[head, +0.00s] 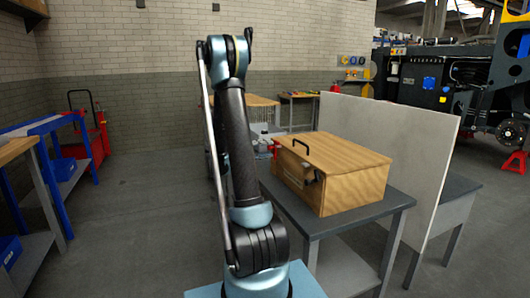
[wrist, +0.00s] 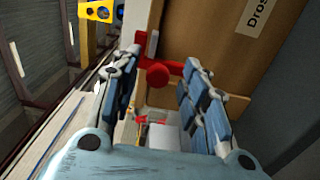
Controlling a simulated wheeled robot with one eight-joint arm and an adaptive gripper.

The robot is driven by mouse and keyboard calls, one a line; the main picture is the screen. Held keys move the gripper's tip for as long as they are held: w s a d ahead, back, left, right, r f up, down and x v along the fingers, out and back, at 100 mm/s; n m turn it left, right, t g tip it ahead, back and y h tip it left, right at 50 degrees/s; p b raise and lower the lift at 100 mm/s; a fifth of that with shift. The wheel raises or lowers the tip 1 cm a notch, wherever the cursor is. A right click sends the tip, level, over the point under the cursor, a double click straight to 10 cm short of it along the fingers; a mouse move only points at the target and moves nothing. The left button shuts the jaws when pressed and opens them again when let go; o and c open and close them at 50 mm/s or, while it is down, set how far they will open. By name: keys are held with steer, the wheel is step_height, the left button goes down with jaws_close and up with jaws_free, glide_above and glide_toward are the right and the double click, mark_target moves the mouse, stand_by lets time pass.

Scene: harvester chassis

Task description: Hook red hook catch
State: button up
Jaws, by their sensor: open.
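The red hook catch (wrist: 157,74) is on the side of a wooden box near its edge in the wrist view, a red bar with a round knob. It also shows as a small red patch at the left of the box in the head view (head: 275,148). The wooden box (head: 345,170) stands on a dark table, its lid down. My gripper (wrist: 160,88) is open, with one finger on each side of the red catch. Whether a finger touches the catch cannot be told. In the head view my arm hides part of the area around the gripper.
The dark grey table (head: 345,218) carries the box. A pale upright panel (head: 408,145) stands close behind it on the right. A blue-framed workbench (head: 48,150) and a red trolley (head: 90,130) stand at the left. The floor between is clear.

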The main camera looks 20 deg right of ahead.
steer(key=a, duration=1.2)
steer(key=shift+s, duration=0.2)
steer(key=shift+d, duration=0.1)
steer(key=s+d+n+y, duration=0.1)
steer(key=s+d+y, duration=0.1)
steer(key=s+y, duration=1.1)
steer(key=s+a+f+y, duration=0.1)
steer(key=s+a+f, duration=0.2)
steer(key=s, duration=0.4)
steer(key=s+a+f+t+y, duration=0.1)
steer(key=s+a+f+y, duration=0.1)
steer(key=s+a, duration=0.4)
steer(key=s+a+f+m+y, duration=0.1)
steer(key=s+a+f, duration=0.3)
steer(key=s, duration=0.5)
steer(key=shift+s+a+f+t+y, duration=0.3)
steer(key=shift+s+a+f+y, duration=0.05)
steer(key=shift+f+y, duration=0.15)
